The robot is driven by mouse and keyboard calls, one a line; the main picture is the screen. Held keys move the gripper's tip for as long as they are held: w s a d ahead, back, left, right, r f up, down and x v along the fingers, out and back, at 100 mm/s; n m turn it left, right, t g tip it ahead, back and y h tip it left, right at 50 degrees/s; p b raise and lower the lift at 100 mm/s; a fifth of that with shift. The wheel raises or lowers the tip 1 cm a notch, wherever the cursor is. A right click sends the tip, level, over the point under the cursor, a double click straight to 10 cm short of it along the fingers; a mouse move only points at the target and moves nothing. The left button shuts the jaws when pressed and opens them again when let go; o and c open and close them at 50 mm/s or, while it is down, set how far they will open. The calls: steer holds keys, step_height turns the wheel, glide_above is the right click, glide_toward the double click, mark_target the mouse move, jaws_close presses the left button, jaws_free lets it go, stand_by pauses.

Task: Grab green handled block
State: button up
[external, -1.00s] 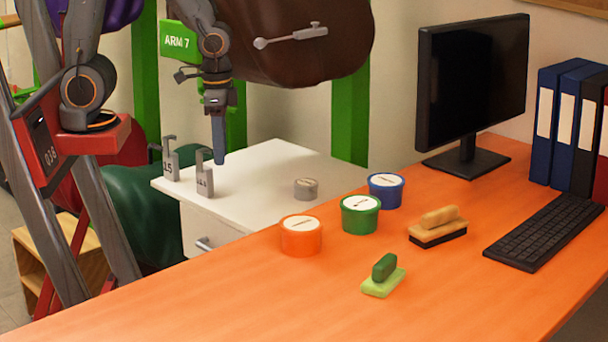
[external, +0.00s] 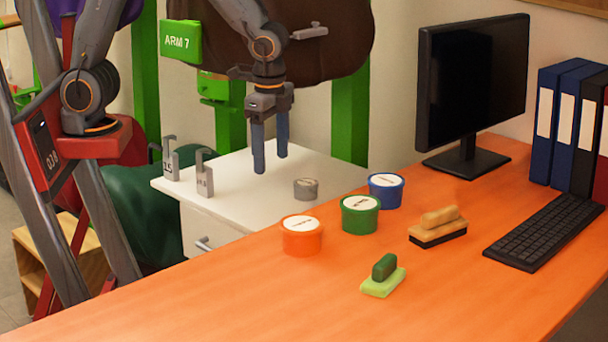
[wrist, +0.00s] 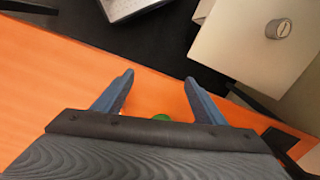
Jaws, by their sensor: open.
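The green-handled block (external: 384,270) sits on the orange desk near its front, with a dark green handle on a light green base. My gripper (external: 270,162) is open and empty, fingers pointing down above the white cabinet top, to the left of the block and well apart from it. In the wrist view my two blue fingers (wrist: 159,78) are spread over the orange surface. A small green patch (wrist: 160,117) shows between them, mostly hidden by my gripper body; I cannot tell which object it is.
Orange (external: 301,236), green (external: 360,215) and blue (external: 385,191) tubs stand on the desk (external: 250,300). A tan-handled brush (external: 438,227), keyboard (external: 545,233) and monitor (external: 473,95) are further right. Two grey weights and a grey tin (external: 306,189) stand on the cabinet (external: 250,208).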

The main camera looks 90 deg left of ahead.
steer(key=w+d+m, duration=0.5)
steer(key=w+d, duration=0.3)
steer(key=w, duration=0.1)
steer(key=m+t+y+b, duration=0.2)
steer(key=m+y+b, duration=0.1)
steer(key=m, duration=1)
glide_above(384, 260)
steer(key=s+d, duration=0.1)
steer(key=d, duration=0.1)
step_height(384, 260, down, 4)
steer(key=shift+a+f, duration=0.1)
steer(key=shift+d, duration=0.35)
steer(key=shift+w+f, duration=0.1)
steer(key=shift+f, duration=0.15)
steer(key=shift+a+p+x, duration=0.15)
steer(key=shift+p+x, duration=0.25)
steer(key=shift+x, duration=1.4)
steer(key=shift+a+p+x, duration=0.15)
steer(key=shift+p+x, duration=0.25)
steer(key=shift+x, duration=1.4)
steer(key=shift+r, duration=0.1)
steer(key=c, duration=1.2)
steer(key=shift+r, duration=0.15)
